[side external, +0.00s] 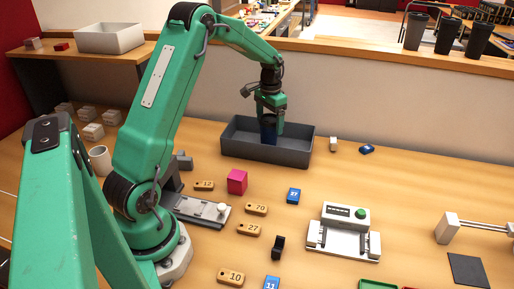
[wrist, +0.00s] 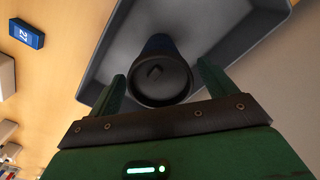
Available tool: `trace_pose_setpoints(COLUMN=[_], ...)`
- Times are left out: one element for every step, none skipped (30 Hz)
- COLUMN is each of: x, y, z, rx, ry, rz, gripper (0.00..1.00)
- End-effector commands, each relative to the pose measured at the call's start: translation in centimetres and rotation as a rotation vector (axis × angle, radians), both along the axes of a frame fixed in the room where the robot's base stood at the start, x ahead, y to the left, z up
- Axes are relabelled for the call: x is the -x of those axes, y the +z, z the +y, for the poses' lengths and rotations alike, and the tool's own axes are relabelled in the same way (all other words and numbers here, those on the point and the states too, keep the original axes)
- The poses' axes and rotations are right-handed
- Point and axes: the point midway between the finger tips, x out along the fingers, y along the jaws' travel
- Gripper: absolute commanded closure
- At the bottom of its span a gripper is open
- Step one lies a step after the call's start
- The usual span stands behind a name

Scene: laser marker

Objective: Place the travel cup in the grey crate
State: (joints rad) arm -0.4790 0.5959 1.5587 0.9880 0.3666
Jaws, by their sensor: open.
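The travel cup is dark blue with a black lid; in the wrist view the cup (wrist: 160,75) stands lid toward the camera, inside the outline of the grey crate. In the side external view the cup (side external: 269,133) shows below my gripper (side external: 270,118), within the grey crate (side external: 263,152). The crate also shows in the wrist view (wrist: 225,30). My gripper (wrist: 163,90) is open, with one green finger on each side of the cup's lid. The cup's base is hidden behind the crate's front wall.
A small white object (side external: 333,144) and a blue piece (side external: 367,149) lie right of the crate. A magenta cube (side external: 237,181), wooden number tags (side external: 256,209) and a white device with a green button (side external: 345,230) are nearer the front. Black cups (side external: 447,35) stand on the back ledge.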

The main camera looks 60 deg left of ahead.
Motion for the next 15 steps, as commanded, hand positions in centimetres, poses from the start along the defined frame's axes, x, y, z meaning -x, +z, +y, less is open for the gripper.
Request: trace_pose_setpoints(x=[-0.1, -0.1, -0.1, -0.1, -0.1, -0.1, -0.1, -0.1, -0.1, -0.1, -0.1, -0.1, -0.1, -0.1, 0.0], y=[0.7, 1.1, 1.7, 2.1, 2.6, 3.2, 3.8, 4.3, 4.9, 5.4, 5.9, 6.6, 7.1, 7.5, 8.0], z=[0.0, 0.0, 0.0, 0.1, 0.0, 0.0, 0.0, 0.0, 0.1, 0.0, 0.0, 0.0, 0.0, 0.0, 0.0], rx=[-0.001, -0.003, -0.003, -0.003, -0.003, -0.002, -0.003, -0.003, -0.003, -0.002, -0.002, -0.003, -0.003, -0.003, -0.001], ry=[0.000, 0.000, 0.000, 0.000, 0.000, 0.000, 0.000, 0.000, 0.000, 0.000, 0.000, 0.000, 0.000, 0.000, 0.000], rz=[-0.004, -0.005, -0.005, -0.005, -0.005, -0.004, -0.005, -0.005, -0.006, -0.004, -0.004, -0.005, -0.005, -0.005, -0.003], gripper=[0.16, 0.16, 0.16, 0.16, 0.16, 0.16, 0.16, 0.16, 0.16, 0.16, 0.16, 0.16, 0.16, 0.16, 0.16])
